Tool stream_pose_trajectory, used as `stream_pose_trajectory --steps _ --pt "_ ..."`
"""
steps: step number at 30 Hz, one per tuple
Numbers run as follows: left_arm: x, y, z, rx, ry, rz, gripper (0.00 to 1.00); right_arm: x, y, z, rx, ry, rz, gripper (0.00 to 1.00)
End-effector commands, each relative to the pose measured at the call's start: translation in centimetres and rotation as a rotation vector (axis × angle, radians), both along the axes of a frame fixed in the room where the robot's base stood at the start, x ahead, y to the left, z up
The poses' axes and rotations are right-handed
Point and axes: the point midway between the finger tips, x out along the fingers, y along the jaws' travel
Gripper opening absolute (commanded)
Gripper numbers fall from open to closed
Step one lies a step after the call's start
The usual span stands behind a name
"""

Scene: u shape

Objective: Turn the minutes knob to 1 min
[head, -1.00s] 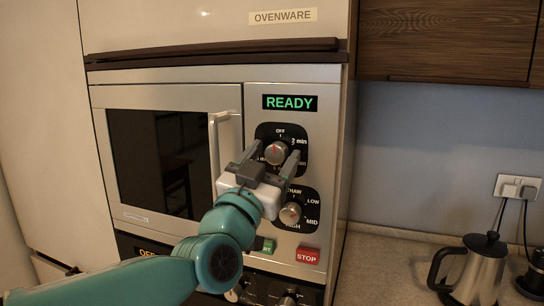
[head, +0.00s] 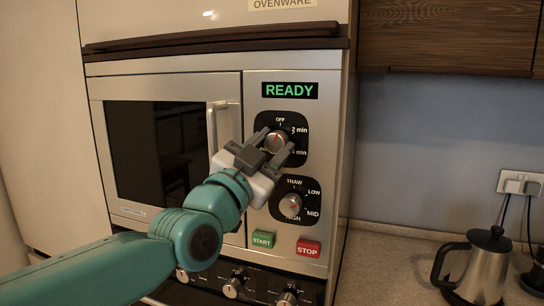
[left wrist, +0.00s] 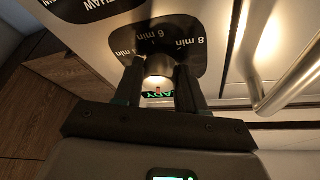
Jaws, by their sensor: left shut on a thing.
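The minutes knob (head: 278,139) is a round silver knob on a black dial plate in the head view, under the green READY display (head: 290,90). Its red mark appears to point up, near OFF. My left gripper (head: 275,144) is shut on it, with one grey finger on each side. In the left wrist view the knob (left wrist: 160,67) sits between the dark fingers (left wrist: 160,82); labels 6 min and 8 min show beside it. The fingers hide part of the dial, including its lower left labels. My right gripper is not in view.
The power knob (head: 291,204) is just below my gripper, with the START button (head: 263,239) and STOP button (head: 308,248) lower. The microwave door handle (head: 213,130) stands out to the left. A kettle (head: 480,268) stands on the counter at the right.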

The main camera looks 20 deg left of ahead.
Motion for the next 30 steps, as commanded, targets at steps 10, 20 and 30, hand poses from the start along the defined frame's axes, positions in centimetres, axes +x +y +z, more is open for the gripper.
stream_pose_trajectory --steps 10,20,30 --pt "-0.08 0.06 0.11 0.165 -0.008 -0.001 0.09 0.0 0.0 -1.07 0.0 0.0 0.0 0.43" --pt "-0.08 0.01 0.16 0.203 -0.009 -0.002 0.09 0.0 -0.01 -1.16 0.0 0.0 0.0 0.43" --pt "-0.07 0.0 0.16 0.202 -0.008 -0.003 0.65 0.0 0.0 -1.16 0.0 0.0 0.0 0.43"
